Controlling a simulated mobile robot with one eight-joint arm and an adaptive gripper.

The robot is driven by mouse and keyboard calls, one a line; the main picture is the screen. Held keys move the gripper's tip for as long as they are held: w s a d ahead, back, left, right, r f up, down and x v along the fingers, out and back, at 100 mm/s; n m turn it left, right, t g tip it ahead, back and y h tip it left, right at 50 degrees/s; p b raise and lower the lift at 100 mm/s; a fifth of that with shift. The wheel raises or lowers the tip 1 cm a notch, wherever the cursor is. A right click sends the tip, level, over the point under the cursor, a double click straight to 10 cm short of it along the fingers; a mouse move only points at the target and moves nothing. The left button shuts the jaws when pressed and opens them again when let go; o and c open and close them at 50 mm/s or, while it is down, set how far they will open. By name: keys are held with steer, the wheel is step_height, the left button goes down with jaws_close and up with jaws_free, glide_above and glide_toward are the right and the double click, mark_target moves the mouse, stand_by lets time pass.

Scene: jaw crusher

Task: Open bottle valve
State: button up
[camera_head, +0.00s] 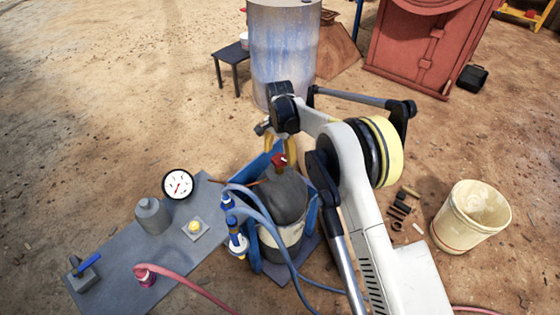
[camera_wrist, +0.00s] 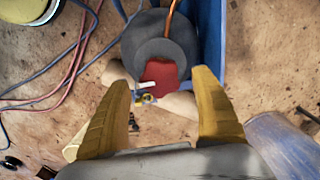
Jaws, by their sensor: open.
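The gas bottle (camera_head: 283,196) is dark grey on top with a paler lower body and stands upright in a blue frame (camera_head: 312,214). Its red valve (camera_head: 279,160) sits on top; in the wrist view the red valve (camera_wrist: 161,74) shows against the dark round bottle top (camera_wrist: 150,48). My gripper (camera_head: 281,145) has yellow fingers and is just above the valve. In the wrist view my gripper (camera_wrist: 162,80) is open, with the valve showing in the gap between the fingertips. I cannot tell whether a finger touches it.
A grey board (camera_head: 120,265) at left carries a gauge (camera_head: 177,184), a yellow button (camera_head: 194,227) and a blue-handled valve (camera_head: 85,265). Blue hoses (camera_head: 270,228) run beside the bottle. A metal drum (camera_head: 283,55) stands behind. A cream bucket (camera_head: 470,215) stands right.

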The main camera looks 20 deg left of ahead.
steer(key=shift+f, duration=0.8)
steer(key=c, duration=1.2)
